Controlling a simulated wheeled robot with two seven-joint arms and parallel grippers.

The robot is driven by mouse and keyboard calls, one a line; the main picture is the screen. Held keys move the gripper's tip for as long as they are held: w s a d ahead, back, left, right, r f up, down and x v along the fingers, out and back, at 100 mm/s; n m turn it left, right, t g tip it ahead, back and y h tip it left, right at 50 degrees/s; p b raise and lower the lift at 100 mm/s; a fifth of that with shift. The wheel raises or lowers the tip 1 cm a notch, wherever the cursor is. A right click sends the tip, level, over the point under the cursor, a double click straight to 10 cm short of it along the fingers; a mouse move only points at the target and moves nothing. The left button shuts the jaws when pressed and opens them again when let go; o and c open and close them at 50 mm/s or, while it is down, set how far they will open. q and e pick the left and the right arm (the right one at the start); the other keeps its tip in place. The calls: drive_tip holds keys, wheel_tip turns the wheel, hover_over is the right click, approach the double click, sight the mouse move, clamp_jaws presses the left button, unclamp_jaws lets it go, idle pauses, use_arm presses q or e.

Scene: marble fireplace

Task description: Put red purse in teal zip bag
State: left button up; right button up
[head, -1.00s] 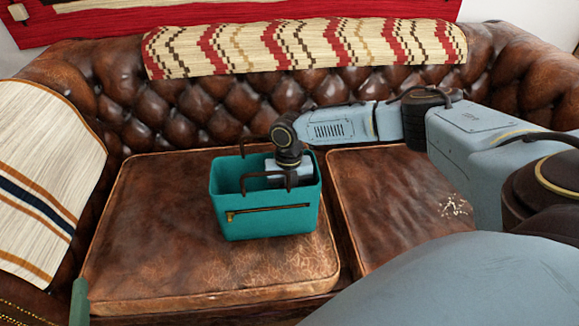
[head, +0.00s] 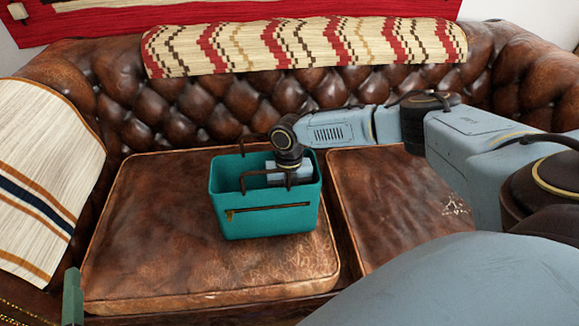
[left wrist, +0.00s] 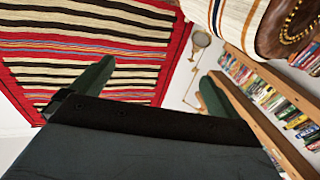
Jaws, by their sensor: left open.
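The teal zip bag (head: 268,221) stands upright and open at the top on the left seat cushion of the sofa. It has two dark handles and a zip across its front. My right arm reaches in from the right, and my right gripper (head: 290,172) is down in the bag's mouth. Its fingers are hidden behind the front wall, so their state does not show. No red purse is visible; the inside of the bag is mostly hidden. My left gripper (left wrist: 157,72) is open and empty, away from the bag. One green finger shows at the head view's lower left.
The brown leather sofa has a right cushion (head: 390,200) that is clear. A patterned blanket (head: 300,47) lies over the backrest and a striped throw (head: 45,180) over the left armrest. The left wrist view shows a striped wall rug (left wrist: 80,40) and bookshelves (left wrist: 265,90).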

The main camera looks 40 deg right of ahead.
drive_tip(key=o, duration=0.4)
drive_tip(key=shift+r, duration=0.15)
drive_tip(key=shift+r, duration=0.25)
drive_tip(key=r+p, duration=0.1)
drive_tip(key=r, duration=0.1)
drive_tip(key=r+p, duration=0.1)
drive_tip(key=r, duration=0.1)
drive_tip(key=r+p, duration=0.1)
drive_tip(key=r, duration=0.1)
drive_tip(key=shift+w+d+r, duration=0.15)
drive_tip(key=shift+w+d, duration=0.05)
drive_tip(key=shift+w, duration=0.2)
use_arm(q)
drive_tip(key=s+a+f+n+g+y+p, duration=0.1)
drive_tip(key=s+a+f+g+y+p, duration=0.1)
drive_tip(key=s+a+f+g+y, duration=0.2)
drive_tip(key=s+a+f+g, duration=0.3)
drive_tip(key=s+f+g, duration=0.5)
drive_tip(key=f, duration=0.3)
drive_tip(key=shift+s+f+g, duration=0.15)
drive_tip(key=shift+s+g, duration=0.05)
drive_tip(key=shift+g, duration=0.6)
use_arm(e)
drive_tip(key=r, duration=0.6)
drive_tip(key=shift+w+d, duration=0.3)
drive_tip(key=shift+w, duration=0.1)
